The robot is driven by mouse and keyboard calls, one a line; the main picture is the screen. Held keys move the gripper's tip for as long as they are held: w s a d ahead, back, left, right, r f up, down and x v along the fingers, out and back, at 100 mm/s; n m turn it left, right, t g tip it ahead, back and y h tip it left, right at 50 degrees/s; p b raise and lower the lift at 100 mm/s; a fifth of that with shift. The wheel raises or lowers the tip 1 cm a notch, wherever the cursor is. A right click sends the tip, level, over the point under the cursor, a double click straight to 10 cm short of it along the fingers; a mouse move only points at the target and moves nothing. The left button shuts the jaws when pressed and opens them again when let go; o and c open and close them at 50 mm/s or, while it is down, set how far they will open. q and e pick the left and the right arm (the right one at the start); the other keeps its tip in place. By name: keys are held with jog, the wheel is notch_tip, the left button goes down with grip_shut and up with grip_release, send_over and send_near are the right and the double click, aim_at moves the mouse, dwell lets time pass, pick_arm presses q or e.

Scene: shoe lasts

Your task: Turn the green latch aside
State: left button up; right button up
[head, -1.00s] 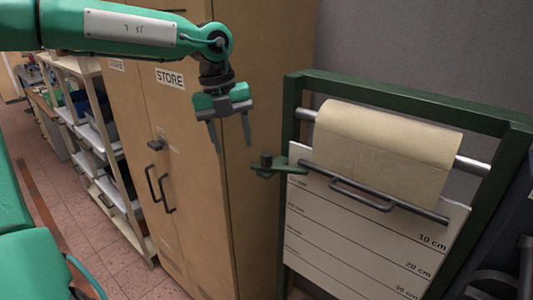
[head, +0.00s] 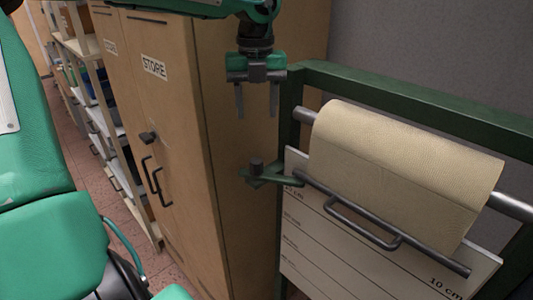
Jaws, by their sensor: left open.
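The green latch (head: 270,179) is a short flat lever with a dark upright knob (head: 256,166). It sits at the left end of a dark bar (head: 385,225) with a handle, at the left side of a green frame (head: 400,91). My left gripper (head: 257,114) hangs fingers down above the latch, open and empty, with a clear gap between fingertips and knob. My right gripper is not in view.
A roll of tan sheet (head: 400,160) hangs on a metal rod in the frame, over a white board (head: 330,245) with centimetre marks. A wooden cabinet marked STORE (head: 240,220) stands close behind the latch on the left. Shelves (head: 85,90) stand farther left.

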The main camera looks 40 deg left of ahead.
pick_arm(q)
jog(key=p, duration=0.2)
send_over(256, 159)
jog(key=f, duration=0.4)
jog(key=shift+s+f, duration=0.2)
jog(key=shift+f, duration=0.1)
jog(key=f, duration=0.2)
jog(key=f+p, duration=0.1)
jog(key=f, duration=0.2)
jog(key=f+p, duration=0.1)
jog(key=f, duration=0.1)
jog(key=shift+w+a+f, duration=0.1)
jog(key=shift+w+f, duration=0.1)
jog(key=shift+w, duration=0.1)
jog(key=shift+f+p, duration=0.3)
jog(key=shift+f, duration=0.45)
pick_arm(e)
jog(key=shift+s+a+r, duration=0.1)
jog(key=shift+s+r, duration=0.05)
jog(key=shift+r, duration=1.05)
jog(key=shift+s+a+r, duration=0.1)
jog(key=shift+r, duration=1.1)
pick_arm(q)
grip_shut()
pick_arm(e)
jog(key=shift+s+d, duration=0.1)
